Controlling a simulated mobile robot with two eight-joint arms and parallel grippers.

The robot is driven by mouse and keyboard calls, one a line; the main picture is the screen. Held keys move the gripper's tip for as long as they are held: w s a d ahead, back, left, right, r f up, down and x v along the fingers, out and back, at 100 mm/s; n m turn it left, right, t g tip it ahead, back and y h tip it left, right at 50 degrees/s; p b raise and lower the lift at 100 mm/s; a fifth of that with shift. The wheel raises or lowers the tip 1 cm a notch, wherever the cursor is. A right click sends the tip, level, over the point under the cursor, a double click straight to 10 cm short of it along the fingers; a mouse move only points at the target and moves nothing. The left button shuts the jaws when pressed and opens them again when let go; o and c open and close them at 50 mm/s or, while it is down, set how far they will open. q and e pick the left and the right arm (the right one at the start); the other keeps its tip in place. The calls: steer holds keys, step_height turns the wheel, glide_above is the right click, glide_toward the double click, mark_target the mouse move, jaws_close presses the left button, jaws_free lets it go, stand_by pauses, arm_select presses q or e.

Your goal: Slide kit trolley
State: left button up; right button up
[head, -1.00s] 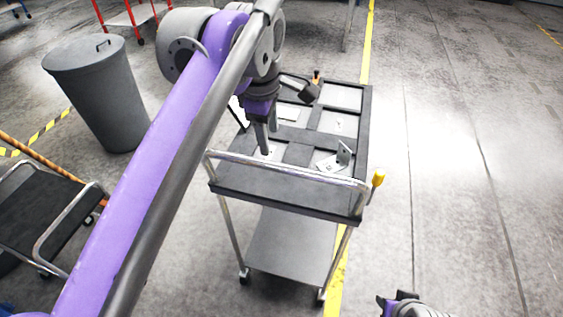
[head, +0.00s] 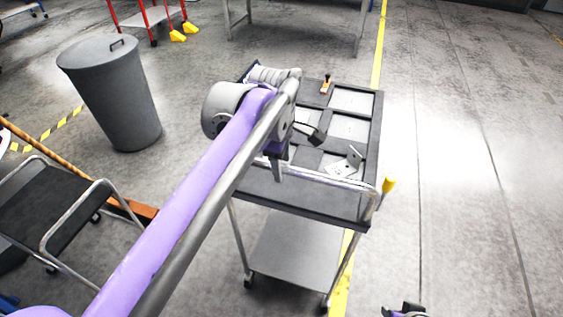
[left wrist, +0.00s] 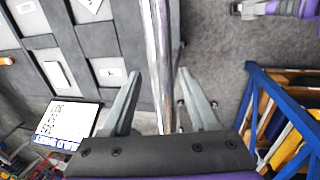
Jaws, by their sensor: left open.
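The kit trolley (head: 300,207) stands in the middle of the head view, with a dark divided tray on top, a chrome push handle (head: 335,180) on its near side and a grey lower shelf (head: 298,245). My left gripper (head: 277,170) points down at the left part of the handle. In the left wrist view the jaws of my left gripper (left wrist: 158,78) are open, with the handle bar (left wrist: 160,45) running between the fingers. Contact cannot be told. My right gripper (head: 404,311) shows only partly at the bottom edge of the head view; its jaws are unclear.
A metal bracket (head: 347,163) and flat plates lie in the tray. A grey bin (head: 112,95) and a black cart (head: 50,205) stand at the left. A yellow floor line (head: 378,45) runs past the trolley. The floor at the right is clear.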

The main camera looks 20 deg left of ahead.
arm_select(q)
jaws_close()
stand_by(1.3)
